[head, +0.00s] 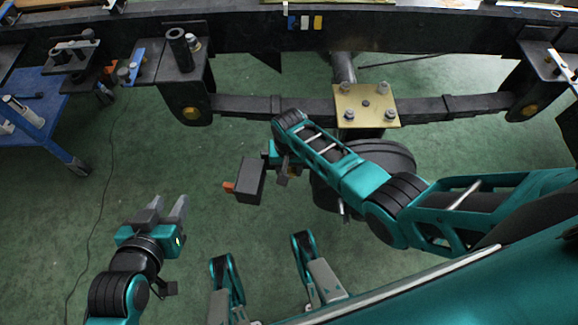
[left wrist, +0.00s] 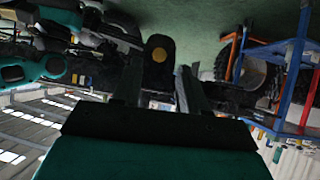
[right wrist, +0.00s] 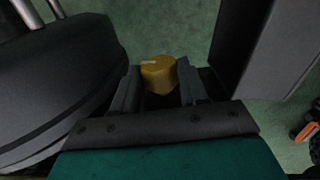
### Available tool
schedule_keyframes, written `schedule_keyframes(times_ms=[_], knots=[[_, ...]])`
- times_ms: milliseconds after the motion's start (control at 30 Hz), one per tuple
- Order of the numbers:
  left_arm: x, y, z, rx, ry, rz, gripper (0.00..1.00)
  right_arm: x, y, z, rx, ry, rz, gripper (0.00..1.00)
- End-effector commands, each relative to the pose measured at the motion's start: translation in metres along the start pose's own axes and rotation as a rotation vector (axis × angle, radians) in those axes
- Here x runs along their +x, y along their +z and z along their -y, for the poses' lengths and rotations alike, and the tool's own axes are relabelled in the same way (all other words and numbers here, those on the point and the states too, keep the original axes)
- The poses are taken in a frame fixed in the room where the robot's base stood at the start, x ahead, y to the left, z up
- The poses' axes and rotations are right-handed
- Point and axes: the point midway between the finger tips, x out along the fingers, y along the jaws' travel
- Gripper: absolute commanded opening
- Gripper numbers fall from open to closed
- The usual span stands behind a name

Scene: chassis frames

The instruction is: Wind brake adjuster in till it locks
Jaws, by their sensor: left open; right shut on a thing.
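The brake adjuster, as far as I can tell, is a small yellow-brown knob (right wrist: 158,78) in the right wrist view. It sits between the fingertips of my right gripper (right wrist: 157,92), which is shut on it. A pale mark shows on the knob's top. In the head view my right gripper (head: 284,174) is beside the dark round drum (head: 385,157) below the axle, and the arm hides much of it. My left gripper (head: 170,212) is open and empty, low on the left above the floor. Its fingers also show in the left wrist view (left wrist: 160,88).
A dark box (head: 250,180) with an orange end is close to the left of my right gripper. The leaf spring (head: 262,106) and yellow plate (head: 366,105) lie behind. A blue table (head: 62,105) stands at far left. Green floor is clear around my left gripper.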

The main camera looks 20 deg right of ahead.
Motion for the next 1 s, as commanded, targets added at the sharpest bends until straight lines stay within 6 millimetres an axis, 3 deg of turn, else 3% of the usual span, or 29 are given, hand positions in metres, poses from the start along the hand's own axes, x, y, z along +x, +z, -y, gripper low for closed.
schedule_keyframes(times_ms=[333, 1000], knots=[[-0.008, -0.009, 0.003, 0.003, -0.008, -0.002, 0.43, -0.002, 0.001, -0.005, 0.004, -0.147, 0.001, 0.13], [-0.004, 0.005, 0.005, 0.007, -0.01, 0.015, 0.43, 0.005, -0.001, -0.012, 0.003, -0.569, -0.002, 0.13]])
